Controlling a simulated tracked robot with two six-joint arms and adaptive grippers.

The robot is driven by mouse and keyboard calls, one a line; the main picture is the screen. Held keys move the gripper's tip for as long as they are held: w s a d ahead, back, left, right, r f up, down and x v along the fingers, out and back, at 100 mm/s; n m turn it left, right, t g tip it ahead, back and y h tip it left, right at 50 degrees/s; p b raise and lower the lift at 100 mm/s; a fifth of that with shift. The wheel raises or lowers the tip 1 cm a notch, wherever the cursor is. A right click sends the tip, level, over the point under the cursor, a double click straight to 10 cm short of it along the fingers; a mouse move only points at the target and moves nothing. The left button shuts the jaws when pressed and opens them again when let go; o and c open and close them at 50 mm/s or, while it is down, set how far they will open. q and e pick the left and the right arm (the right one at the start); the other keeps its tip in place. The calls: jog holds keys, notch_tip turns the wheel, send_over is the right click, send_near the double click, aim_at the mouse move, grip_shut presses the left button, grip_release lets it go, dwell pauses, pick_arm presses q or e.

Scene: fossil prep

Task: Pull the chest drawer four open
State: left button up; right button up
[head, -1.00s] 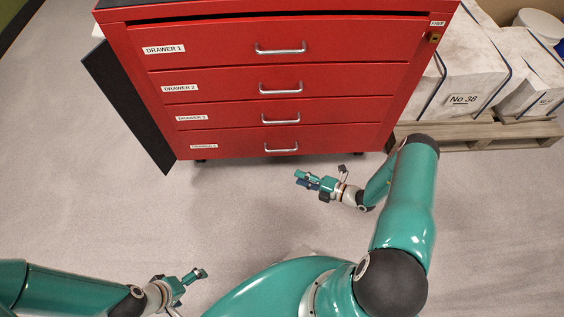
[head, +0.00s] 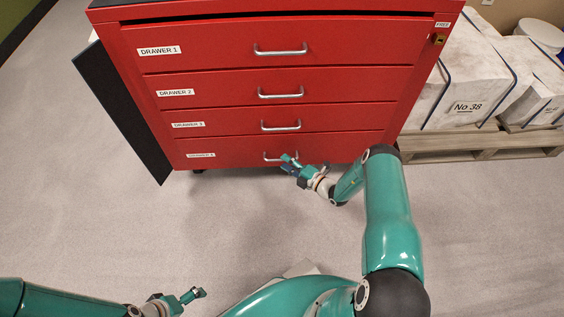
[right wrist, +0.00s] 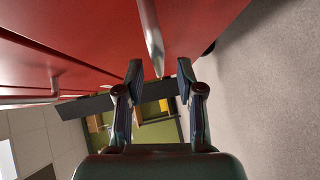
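The red chest (head: 412,110) stands ahead with its labelled drawers stacked. Drawer four (head: 235,155) is the lowest and looks shut, flush with the front. Its silver handle (head: 272,157) is partly hidden by my right gripper (head: 288,162). In the right wrist view the right gripper (right wrist: 160,75) has its fingers spread, with the handle (right wrist: 151,35) running down toward the gap between the fingertips. The fingers do not close on it; whether they touch it, I cannot tell. My left gripper (head: 188,298) is low over the floor at the lower left, away from the chest.
Drawers one (head: 220,48), two (head: 220,90) and three (head: 225,125) above also look shut. A dark panel (head: 122,115) leans at the chest's left side. A wooden pallet (head: 470,146) with white blocks (head: 465,95) stands at the right. The floor before the chest is clear.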

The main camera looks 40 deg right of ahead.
jog(key=shift+x, duration=1.45)
grip_shut()
